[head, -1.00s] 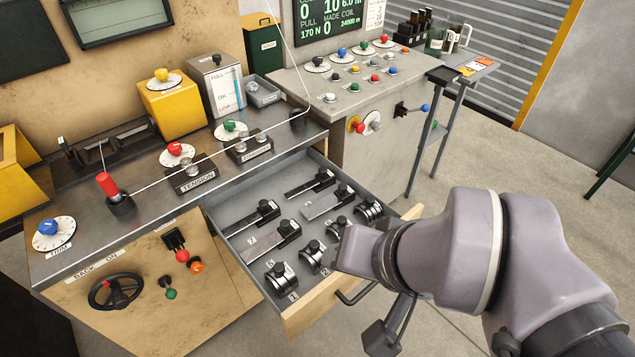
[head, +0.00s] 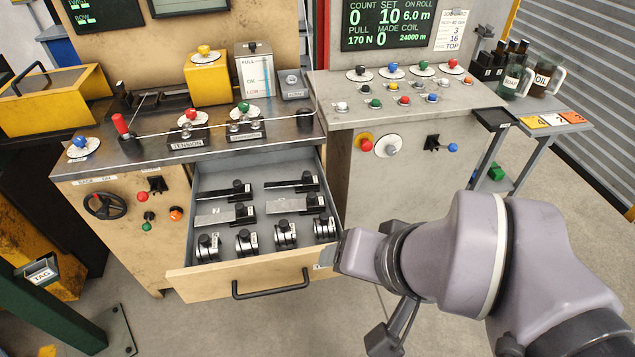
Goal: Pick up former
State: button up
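The formers lie in an open drawer (head: 275,268) below the bench. In the back rows are several flat bar-shaped formers with black knobs, such as one at the left (head: 226,214) and one at the right (head: 296,204). The front row holds several round, silver-and-black formers, such as the leftmost (head: 207,247) and another (head: 285,235). Number labels on them are too small to read surely. My arm reaches in from the right, its end by the drawer's front right corner. No separate fingertips can be made out, and nothing held is visible.
The drawer front has a black handle (head: 270,289). The bench above carries knobs and a taut line. A grey control console (head: 410,95) stands right of the drawer, with a side table (head: 545,122) beyond. A green post (head: 50,310) stands at lower left.

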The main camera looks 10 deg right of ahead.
aim_at(308, 183)
jog(key=i+l+u, duration=0.3)
jog(key=l, duration=0.25)
jog(key=i+l+u, duration=0.1)
jog(key=l+u, duration=0.2)
jog(key=l, duration=0.25)
jog(key=i+l+u, duration=0.1)
jog(key=l+u, duration=0.25)
jog(key=l, duration=0.2)
jog(key=l+u, duration=0.3)
jog(key=l, duration=0.35)
jog(key=i+l+u, duration=0.3)
jog(key=i, duration=0.15)
jog(key=i+l+u, duration=0.35)
jog(key=i+j, duration=0.1)
